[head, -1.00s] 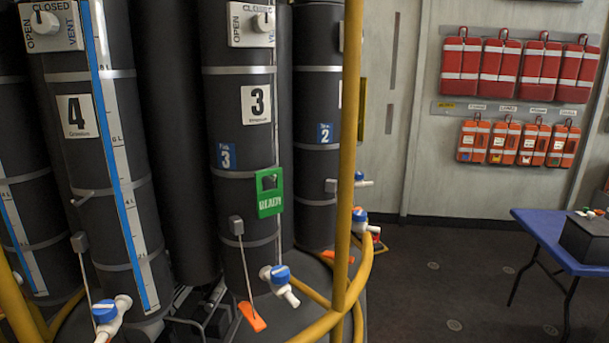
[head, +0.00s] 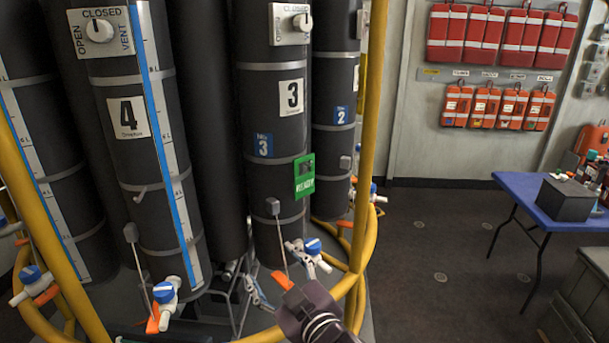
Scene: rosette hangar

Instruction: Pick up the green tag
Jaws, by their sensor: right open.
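The green tag (head: 304,177) hangs on the right side of the dark cylinder marked 3 (head: 270,215), below the blue label. White lettering shows along its lower part. My right gripper (head: 270,295) comes in at the bottom middle, below the tag and apart from it. Its jaws are open and point up and left, near the blue-and-white valve at the cylinder's foot. I see nothing held in it. My left gripper is not in view.
A yellow rail (head: 371,130) stands upright just right of the tag and curves around below. Cylinder 4 (head: 150,190) stands at the left. Blue-handled valves (head: 312,247) stick out low down. A blue table (head: 535,190) holds a black box at the right. The floor between is clear.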

